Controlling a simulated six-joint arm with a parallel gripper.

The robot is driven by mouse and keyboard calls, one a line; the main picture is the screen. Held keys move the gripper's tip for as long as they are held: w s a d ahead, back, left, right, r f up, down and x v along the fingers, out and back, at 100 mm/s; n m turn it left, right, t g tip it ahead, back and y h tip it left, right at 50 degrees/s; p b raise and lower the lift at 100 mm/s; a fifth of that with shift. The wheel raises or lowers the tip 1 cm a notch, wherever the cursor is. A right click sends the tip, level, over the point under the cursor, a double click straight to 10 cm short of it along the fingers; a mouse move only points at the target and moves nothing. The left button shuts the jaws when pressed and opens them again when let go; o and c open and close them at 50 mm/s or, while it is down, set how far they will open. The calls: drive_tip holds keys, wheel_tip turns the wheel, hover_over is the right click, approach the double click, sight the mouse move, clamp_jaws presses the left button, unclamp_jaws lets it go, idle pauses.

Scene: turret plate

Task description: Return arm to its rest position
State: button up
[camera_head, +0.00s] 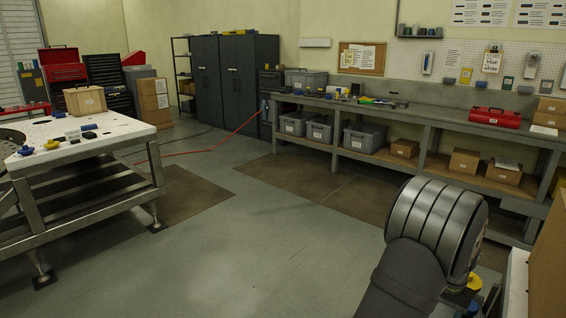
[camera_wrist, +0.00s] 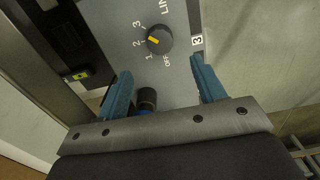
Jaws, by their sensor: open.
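My gripper (camera_wrist: 161,67) shows in the wrist view with its two blue fingers spread apart and nothing held between them. Beyond the fingertips is a grey panel (camera_wrist: 186,18) with a black rotary knob (camera_wrist: 160,40) marked OFF, 1, 2, 3. The knob's yellow mark is on its left side, toward the 2. The fingers look apart from the knob. A dark cylinder (camera_wrist: 147,96) with a blue part shows near the left finger; whether it touches is unclear. In the head view my arm (camera_head: 430,240) rises at the lower right; the gripper is hidden there.
A white-topped metal table (camera_head: 110,128) with small parts and a box stands at the left. A long grey workbench (camera_head: 440,115) lines the back right. A cardboard-coloured surface (camera_head: 548,265) is close right of my arm. The middle floor is clear.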

wheel_tip(320, 180, up, 7)
wheel_tip(320, 180, down, 18)
drive_tip(key=shift+r, duration=0.15)
drive_tip(key=n, duration=0.4)
drive_tip(key=shift+r, duration=0.1)
drive_tip(key=n, duration=0.5)
drive_tip(key=shift+r, duration=3)
